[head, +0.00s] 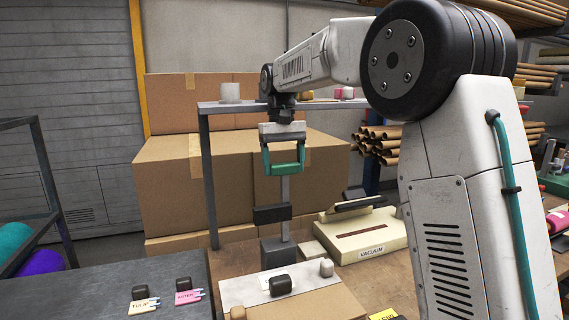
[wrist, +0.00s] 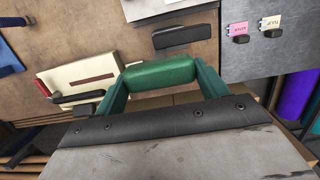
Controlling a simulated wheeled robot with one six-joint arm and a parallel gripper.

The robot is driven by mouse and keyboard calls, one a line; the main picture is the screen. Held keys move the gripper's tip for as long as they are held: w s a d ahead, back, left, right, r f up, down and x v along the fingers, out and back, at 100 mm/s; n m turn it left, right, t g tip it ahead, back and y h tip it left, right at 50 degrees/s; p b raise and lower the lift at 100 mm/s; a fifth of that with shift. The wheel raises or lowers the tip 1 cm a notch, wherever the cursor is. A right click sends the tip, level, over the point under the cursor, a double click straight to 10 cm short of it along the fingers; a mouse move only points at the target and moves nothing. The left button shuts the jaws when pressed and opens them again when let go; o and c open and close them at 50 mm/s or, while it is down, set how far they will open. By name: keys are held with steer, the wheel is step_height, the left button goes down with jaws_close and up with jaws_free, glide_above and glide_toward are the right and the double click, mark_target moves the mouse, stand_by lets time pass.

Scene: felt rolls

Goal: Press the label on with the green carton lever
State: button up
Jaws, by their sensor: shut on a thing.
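My gripper (head: 283,168) is shut on a green bar, the lever's grip (wrist: 160,73), which lies crosswise between its green fingers in the wrist view. In the head view the bar is high, in front of a grey upright post (head: 284,190). A dark block (head: 272,214) sits on the post, and shows in the wrist view (wrist: 185,37). How the bar joins the post is hidden. I cannot tell whether that piece is the label.
A cream box marked VACUUM (head: 362,235) with a dark handle stands to the right. Tags TULIP (head: 143,305) and ASTER (head: 188,296) lie on the dark table at left, each by a dark block. Large cartons (head: 185,185) and a shelf frame stand behind.

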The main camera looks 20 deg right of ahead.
steer(key=shift+w, duration=0.2)
steer(key=o, duration=1.3)
steer(key=shift+w, duration=0.1)
steer(key=shift+c, duration=0.2)
steer(key=shift+o, duration=0.6)
steer(key=shift+r, duration=0.1)
step_height(320, 180, up, 8)
steer(key=w, duration=0.1)
steer(key=shift+f, duration=0.25)
